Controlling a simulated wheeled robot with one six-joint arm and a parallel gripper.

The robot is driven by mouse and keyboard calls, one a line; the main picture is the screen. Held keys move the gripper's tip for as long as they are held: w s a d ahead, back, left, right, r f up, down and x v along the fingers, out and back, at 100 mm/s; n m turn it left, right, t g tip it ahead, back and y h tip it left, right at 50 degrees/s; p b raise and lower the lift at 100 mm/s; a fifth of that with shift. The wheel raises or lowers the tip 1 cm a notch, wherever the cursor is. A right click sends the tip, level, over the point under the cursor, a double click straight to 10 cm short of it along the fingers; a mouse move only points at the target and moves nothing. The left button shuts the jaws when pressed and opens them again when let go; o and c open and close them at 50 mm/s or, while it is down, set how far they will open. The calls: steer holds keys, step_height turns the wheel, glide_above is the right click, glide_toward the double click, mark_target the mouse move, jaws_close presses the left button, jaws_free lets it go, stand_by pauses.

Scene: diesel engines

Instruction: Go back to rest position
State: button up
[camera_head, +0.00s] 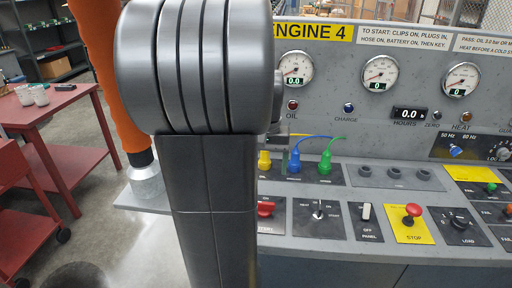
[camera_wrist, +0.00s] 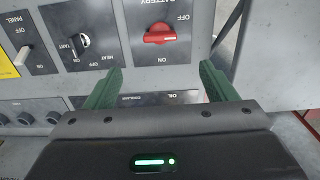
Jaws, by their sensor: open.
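In the wrist view my gripper (camera_wrist: 160,84) is open, with its two green fingers apart and nothing between them. Its fingers are near the Engine 4 control panel, below the red battery switch (camera_wrist: 166,35) in the picture. The switch handle lies crosswise in that view. The red switch also shows in the head view (camera_head: 265,208), just right of my arm.
Yellow, blue and green plugs (camera_head: 325,166) sit in the panel's upper row. A start key switch (camera_head: 318,212), a red stop button (camera_head: 412,211) and a load knob (camera_head: 458,222) line the lower row. A red table (camera_head: 62,123) with white cups stands at left; grey floor lies between.

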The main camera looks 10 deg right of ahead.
step_height(320, 180, down, 14)
steer(key=shift+r, duration=0.1)
stand_by(0.4)
stand_by(0.3)
